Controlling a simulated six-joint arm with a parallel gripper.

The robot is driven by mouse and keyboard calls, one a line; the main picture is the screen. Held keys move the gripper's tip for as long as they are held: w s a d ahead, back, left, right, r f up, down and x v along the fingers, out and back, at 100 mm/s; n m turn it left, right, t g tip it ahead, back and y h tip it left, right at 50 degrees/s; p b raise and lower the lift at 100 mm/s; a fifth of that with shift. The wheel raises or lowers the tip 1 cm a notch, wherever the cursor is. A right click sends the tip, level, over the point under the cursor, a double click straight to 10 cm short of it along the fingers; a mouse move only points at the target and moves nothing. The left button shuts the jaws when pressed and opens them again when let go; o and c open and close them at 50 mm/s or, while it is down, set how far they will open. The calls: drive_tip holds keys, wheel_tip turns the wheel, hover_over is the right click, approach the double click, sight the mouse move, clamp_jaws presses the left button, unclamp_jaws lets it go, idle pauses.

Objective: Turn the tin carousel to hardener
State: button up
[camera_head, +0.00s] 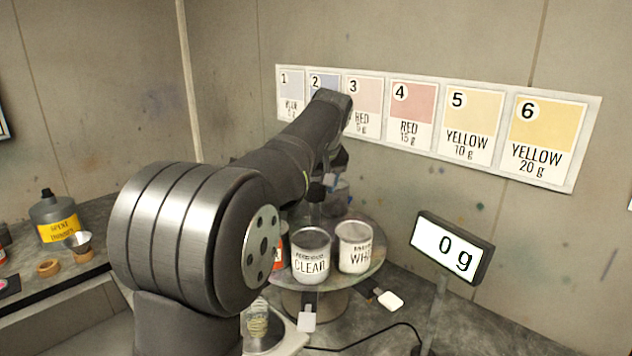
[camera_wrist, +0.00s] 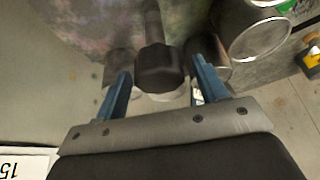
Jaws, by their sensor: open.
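The tin carousel (camera_head: 372,262) is a round turntable on a pedestal, right of my arm in the head view. A tin marked CLEAR (camera_head: 311,262) and a white tin whose label starts WH (camera_head: 354,250) stand at its front. A tin with an orange-red label (camera_head: 283,250) is partly hidden by my arm. I see no readable hardener label. My gripper (camera_head: 326,184) is over the carousel's back part. In the wrist view my gripper (camera_wrist: 162,78) is open, its blue fingers either side of a black knob (camera_wrist: 158,68) on a grey rod. Contact cannot be told.
A scale display reading 0 g (camera_head: 452,247) stands on a post at right. A thinner bottle (camera_head: 55,215) and funnel (camera_head: 78,241) are on the left bench. Colour cards (camera_head: 440,125) line the wall behind. A black cable (camera_head: 375,338) crosses the front of the bench.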

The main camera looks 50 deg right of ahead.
drive_tip(key=v, duration=1.7)
drive_tip(key=shift+r, duration=0.25)
drive_tip(key=x, duration=1.7)
drive_tip(key=shift+f, duration=0.3)
drive_tip(key=shift+f, duration=0.2)
drive_tip(key=shift+a+r+m, duration=0.1)
drive_tip(key=shift+r+m, duration=0.15)
drive_tip(key=shift+m, duration=0.45)
drive_tip(key=m+g+h, duration=0.1)
drive_tip(key=m, duration=0.2)
drive_tip(key=m+g+h, duration=0.1)
drive_tip(key=m, duration=0.2)
drive_tip(key=shift+m, duration=0.3)
drive_tip(key=v, duration=1.2)
drive_tip(key=shift+w, duration=0.15)
drive_tip(key=shift+r, duration=0.1)
